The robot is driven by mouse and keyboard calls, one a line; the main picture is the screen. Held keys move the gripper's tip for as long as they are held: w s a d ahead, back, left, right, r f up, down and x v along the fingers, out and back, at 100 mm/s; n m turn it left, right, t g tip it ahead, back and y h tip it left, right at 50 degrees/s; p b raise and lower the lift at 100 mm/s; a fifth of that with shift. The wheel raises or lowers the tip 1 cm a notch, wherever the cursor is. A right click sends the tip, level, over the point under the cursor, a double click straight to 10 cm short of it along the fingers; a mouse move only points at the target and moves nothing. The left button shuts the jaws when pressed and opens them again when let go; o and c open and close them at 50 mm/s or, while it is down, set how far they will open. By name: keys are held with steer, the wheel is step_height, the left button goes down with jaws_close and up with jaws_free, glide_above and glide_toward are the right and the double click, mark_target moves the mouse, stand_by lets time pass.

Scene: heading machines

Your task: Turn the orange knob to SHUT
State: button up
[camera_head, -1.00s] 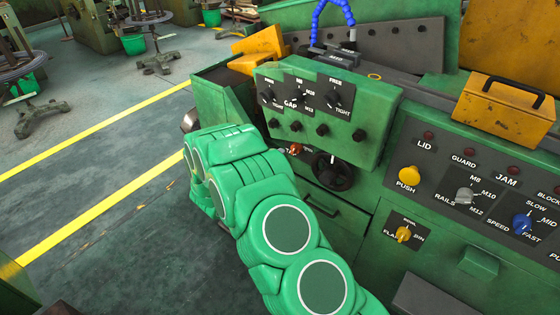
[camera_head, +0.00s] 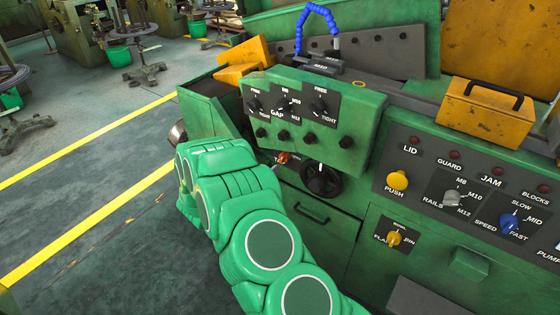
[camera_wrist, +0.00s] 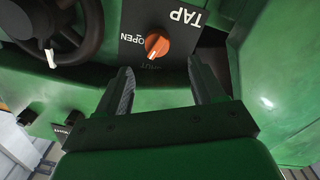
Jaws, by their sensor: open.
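The orange knob (camera_wrist: 157,45) sits on a black plate (camera_wrist: 186,42) lettered TAP, OPEN and SHUT, upside down in the wrist view. A pale mark shows on the knob's face; I cannot tell exactly which word it points to. My gripper (camera_wrist: 160,68) is open and empty. Its two fingertips stand apart, short of the knob, with the knob beyond the gap between them. They partly flank the SHUT lettering. In the head view the orange knob (camera_head: 283,158) shows small just past my green arm, and my gripper is hidden there.
A black handwheel (camera_head: 322,180) sits close beside the plate. Above is a green box (camera_head: 350,115) with several black knobs. To the right is a panel with a yellow push button (camera_head: 397,180), a grey knob (camera_head: 453,198) and a blue knob (camera_head: 509,223).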

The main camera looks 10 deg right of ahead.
mark_target(281, 160)
steer(key=shift+w+d+m, duration=1.3)
steer(key=shift+d+m, duration=0.2)
steer(key=shift+m, duration=0.15)
steer(key=shift+w+d+m, duration=1.25)
steer(key=shift+d+m, duration=0.25)
steer(key=shift+m, duration=0.15)
steer(key=shift+c, duration=0.5)
